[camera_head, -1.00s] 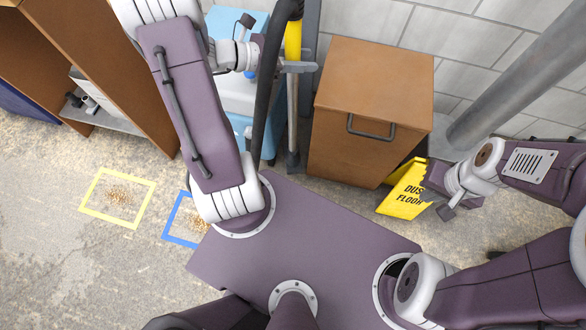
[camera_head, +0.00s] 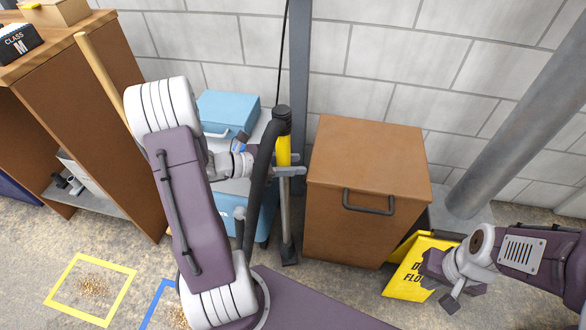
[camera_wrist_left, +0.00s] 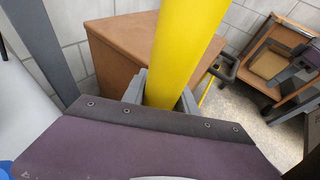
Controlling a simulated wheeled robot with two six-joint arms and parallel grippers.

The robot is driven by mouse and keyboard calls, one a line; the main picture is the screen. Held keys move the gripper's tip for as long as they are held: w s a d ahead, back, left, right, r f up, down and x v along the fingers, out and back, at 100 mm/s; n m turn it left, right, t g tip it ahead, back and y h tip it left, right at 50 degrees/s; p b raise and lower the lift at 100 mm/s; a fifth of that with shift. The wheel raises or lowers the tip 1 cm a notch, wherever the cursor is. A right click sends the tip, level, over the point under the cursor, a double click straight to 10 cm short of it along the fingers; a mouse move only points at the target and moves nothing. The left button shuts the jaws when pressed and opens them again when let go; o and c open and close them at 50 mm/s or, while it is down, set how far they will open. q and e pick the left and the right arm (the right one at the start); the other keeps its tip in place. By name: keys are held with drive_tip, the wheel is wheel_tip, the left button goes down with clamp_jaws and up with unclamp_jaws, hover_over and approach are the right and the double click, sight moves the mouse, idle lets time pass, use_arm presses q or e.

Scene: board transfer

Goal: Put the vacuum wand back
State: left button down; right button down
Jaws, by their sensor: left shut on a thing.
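The vacuum wand has a yellow grip section (camera_head: 283,152), a black bent top with a dark hose (camera_head: 262,165), and a grey tube ending in a dark floor head (camera_head: 289,255). It stands nearly upright in front of a grey post (camera_head: 299,90). My left gripper (camera_head: 285,171) is shut on the yellow section, which also fills the space between the jaws in the left wrist view (camera_wrist_left: 180,60). Whether a holder touches the wand is unclear. My right gripper (camera_head: 443,275) is beside the yellow floor sign (camera_head: 407,280); its jaw opening is unclear.
A brown cabinet (camera_head: 345,222) stands close right of the wand. A light blue case (camera_head: 228,113) and blue unit (camera_head: 268,212) are behind my left arm. A wooden shelf unit (camera_head: 95,140) is at left. Yellow (camera_head: 121,292) and blue (camera_head: 150,303) floor squares hold crumbs.

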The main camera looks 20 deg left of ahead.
use_arm(q)
drive_tip(key=c, duration=1.3)
unclamp_jaws()
drive_tip(key=shift+o, duration=0.2)
drive_tip(key=shift+r, duration=0.1)
